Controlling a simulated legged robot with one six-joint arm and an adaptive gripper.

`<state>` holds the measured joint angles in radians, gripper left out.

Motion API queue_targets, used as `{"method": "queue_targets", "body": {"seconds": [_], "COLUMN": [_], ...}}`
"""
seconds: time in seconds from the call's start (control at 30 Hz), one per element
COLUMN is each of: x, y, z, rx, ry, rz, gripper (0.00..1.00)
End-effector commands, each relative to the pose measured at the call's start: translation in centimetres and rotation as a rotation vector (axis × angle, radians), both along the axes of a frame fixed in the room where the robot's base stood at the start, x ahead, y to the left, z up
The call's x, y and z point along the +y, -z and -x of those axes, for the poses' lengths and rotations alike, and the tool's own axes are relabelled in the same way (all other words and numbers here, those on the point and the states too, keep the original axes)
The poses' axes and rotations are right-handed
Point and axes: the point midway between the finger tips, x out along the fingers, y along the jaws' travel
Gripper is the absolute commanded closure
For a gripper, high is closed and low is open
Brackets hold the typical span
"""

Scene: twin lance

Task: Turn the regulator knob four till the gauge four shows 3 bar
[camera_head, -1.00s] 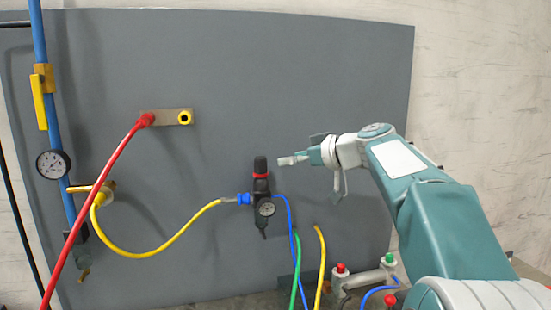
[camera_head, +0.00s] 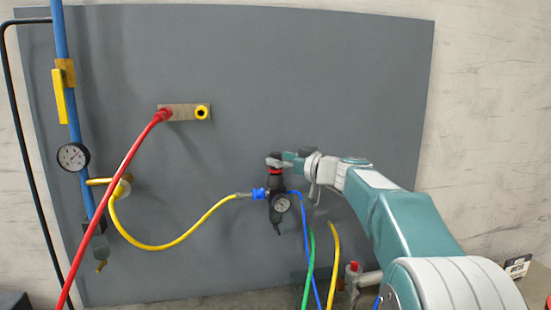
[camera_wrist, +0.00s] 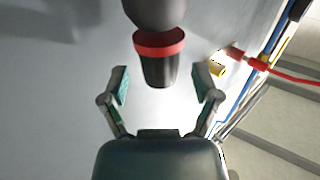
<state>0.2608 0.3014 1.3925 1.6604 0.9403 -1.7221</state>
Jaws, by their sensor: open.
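The regulator is a dark body on the grey panel, with a black knob above a red ring (camera_head: 275,171). In the wrist view the black knob (camera_wrist: 159,70) with its red band (camera_wrist: 159,43) lies just ahead of the fingers, centred between them. A small round gauge (camera_head: 281,204) sits on the regulator's front; its needle is too small to read. My gripper (camera_head: 276,160) is at the knob in the head view, partly covering it. The wrist view shows my gripper (camera_wrist: 161,86) open, one finger on each side of the knob, with gaps on both sides.
A blue fitting (camera_head: 259,194) with a yellow hose (camera_head: 190,236) joins the regulator's left side. Blue, green (camera_head: 309,265) and yellow hoses hang below right. A red hose (camera_head: 125,168) runs to a port plate (camera_head: 183,112). A larger gauge (camera_head: 73,157) is on the blue pipe at left.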

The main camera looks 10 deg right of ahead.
Motion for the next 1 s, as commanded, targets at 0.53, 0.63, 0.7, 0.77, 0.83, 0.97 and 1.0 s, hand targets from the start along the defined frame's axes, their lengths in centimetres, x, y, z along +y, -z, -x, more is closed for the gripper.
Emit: {"method": "queue_targets", "body": {"seconds": [0.53,0.63,0.7,0.77,0.83,0.97,1.0], "x": [1.0,1.0,1.0,1.0,1.0,1.05,1.05], "y": [-0.05,-0.05,-0.02,-0.01,-0.02,-0.02,-0.02], "z": [-1.22,-1.22,-1.26,-1.27,-1.27,-1.27,-1.27], "rx": [-0.001,-0.001,-0.001,-0.001,0.0,0.0,0.0], "ry": [0.001,0.0,0.001,0.001,0.003,0.033,0.048], "rz": [0.001,0.001,0.001,0.001,0.0,0.0,-0.001], "gripper": [0.6,1.0,1.0,1.0,1.0,1.0,1.0]}}
